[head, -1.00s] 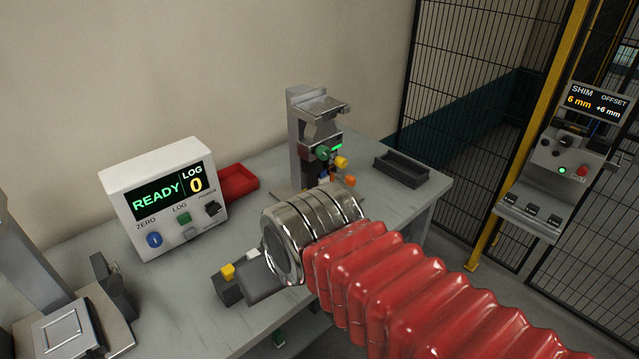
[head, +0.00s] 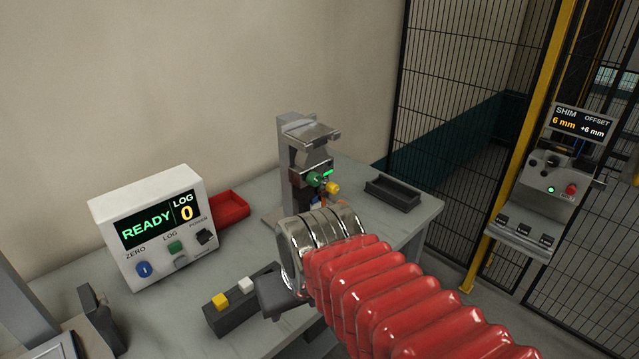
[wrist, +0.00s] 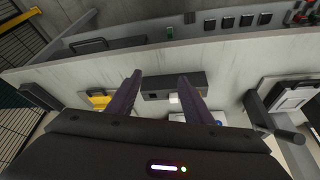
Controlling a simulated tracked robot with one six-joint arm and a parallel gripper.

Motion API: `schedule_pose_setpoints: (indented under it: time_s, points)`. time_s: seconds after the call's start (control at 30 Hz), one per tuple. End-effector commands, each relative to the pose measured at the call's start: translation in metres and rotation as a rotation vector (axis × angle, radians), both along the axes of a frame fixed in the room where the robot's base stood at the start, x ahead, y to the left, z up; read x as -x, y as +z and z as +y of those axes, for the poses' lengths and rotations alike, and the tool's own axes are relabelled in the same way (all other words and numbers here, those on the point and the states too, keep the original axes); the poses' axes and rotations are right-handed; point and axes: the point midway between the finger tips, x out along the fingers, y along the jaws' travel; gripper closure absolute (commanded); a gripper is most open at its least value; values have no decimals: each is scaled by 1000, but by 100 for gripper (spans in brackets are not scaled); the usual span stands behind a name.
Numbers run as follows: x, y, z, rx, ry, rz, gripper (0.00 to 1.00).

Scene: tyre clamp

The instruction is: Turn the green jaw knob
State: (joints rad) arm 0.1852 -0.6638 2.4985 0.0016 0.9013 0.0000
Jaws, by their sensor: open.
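The green jaw knob (head: 314,179) is on the front of the grey upright clamp stand (head: 290,165) at the back of the bench. A yellow knob (head: 333,188) sits just right of it and a little lower. My gripper shows in the head view as a dark block (head: 280,292) at the end of the red-sleeved arm, in front of the stand and apart from the green knob. Its fingertips are hard to make out there. In the wrist view my gripper (wrist: 160,76) has its two fingers spread with nothing between them. I cannot pick out the green knob in the wrist view.
A white READY panel (head: 150,226) and a red tray (head: 228,206) stand left of the clamp. A dark block with a yellow and a white piece (head: 238,303) lies left of my gripper. A black tray (head: 393,194) sits at the right. A shim console (head: 540,180) stands beyond the bench.

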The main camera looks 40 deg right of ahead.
Motion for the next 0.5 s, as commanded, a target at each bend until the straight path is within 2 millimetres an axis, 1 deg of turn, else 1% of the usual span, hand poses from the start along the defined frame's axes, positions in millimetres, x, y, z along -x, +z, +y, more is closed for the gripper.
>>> schedule_pose_setpoints:
  time_s: [0.03, 0.2, 0.37, 0.5]
  points:
    - [1, -8, -10, -14, -45, 26, 54]
    - [5, -31, -31, -104, -191, 92, 54]
    - [9, -52, -42, -237, -348, 148, 54]
    - [11, -68, -47, -382, -499, 187, 54]
